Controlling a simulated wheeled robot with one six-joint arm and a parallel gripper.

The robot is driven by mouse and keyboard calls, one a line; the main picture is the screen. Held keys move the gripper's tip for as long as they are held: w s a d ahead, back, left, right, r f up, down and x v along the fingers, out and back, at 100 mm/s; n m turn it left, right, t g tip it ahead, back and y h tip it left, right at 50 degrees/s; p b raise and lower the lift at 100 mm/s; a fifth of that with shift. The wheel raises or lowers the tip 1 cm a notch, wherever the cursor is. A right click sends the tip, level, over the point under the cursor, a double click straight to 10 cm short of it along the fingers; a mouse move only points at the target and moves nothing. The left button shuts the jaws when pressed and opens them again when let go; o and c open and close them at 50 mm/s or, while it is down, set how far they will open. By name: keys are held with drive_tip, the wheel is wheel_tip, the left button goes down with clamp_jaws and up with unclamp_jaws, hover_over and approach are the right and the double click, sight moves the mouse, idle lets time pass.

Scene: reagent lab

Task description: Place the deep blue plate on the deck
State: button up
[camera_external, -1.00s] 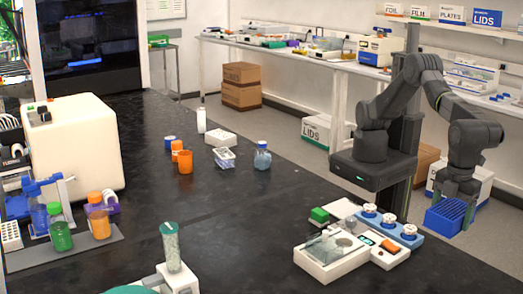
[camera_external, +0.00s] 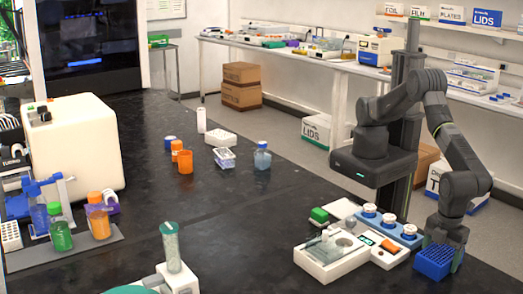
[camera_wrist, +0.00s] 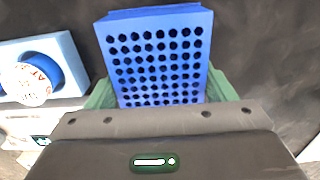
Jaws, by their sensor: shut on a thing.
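The deep blue plate (camera_external: 434,263) is a block with a grid of round holes. My gripper (camera_external: 441,247) is shut on it, and the plate appears over the right part of the black bench, just right of the white instrument. I cannot tell whether its underside touches the bench. In the wrist view the plate (camera_wrist: 160,60) sits between the green fingers of my gripper (camera_wrist: 160,92), its holed face showing. I cannot tell for sure which surface is the deck.
The white instrument (camera_external: 322,268) and a blue tray with white-topped round items (camera_external: 404,238) stand close left of the plate.

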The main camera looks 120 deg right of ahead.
sight(441, 252)
drive_tip(key=o, duration=0.5)
drive_tip(key=shift+f, duration=0.15)
drive_tip(key=o, duration=0.5)
wheel_tip(441, 252, up, 12)
drive_tip(key=shift+r+b, duration=0.2)
drive_tip(key=shift+b, duration=0.8)
